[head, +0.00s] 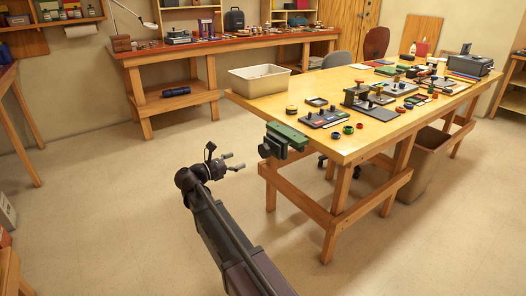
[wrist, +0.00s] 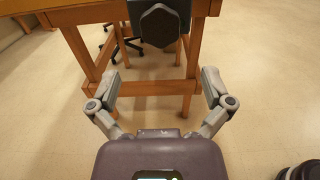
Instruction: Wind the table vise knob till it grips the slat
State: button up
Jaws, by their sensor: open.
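The table vise (head: 290,140) is fixed to the near left corner of the wooden table, dark with a green top part. Its dark knob (head: 265,151) faces my gripper. In the wrist view the knob (wrist: 160,25) is a dark hexagon at the top, upright against the table edge. My gripper (head: 234,161) is left of the knob and a little lower, apart from it. In the wrist view its two fingers (wrist: 160,78) are spread wide with nothing between them. I cannot make out the slat clearly; the vise jaws are too small to read.
The wooden table (head: 262,107) carries a cream bin (head: 259,81), a board with small parts (head: 325,117) and several coloured rings. Its legs and crossbars (head: 297,195) stand below the vise. A brown bin (head: 426,165) stands under the table. The floor around my arm is clear.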

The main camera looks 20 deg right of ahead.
aim_at(262, 150)
jog(key=x, duration=1.1)
jog(key=shift+d, duration=0.15)
jog(key=c, duration=0.9)
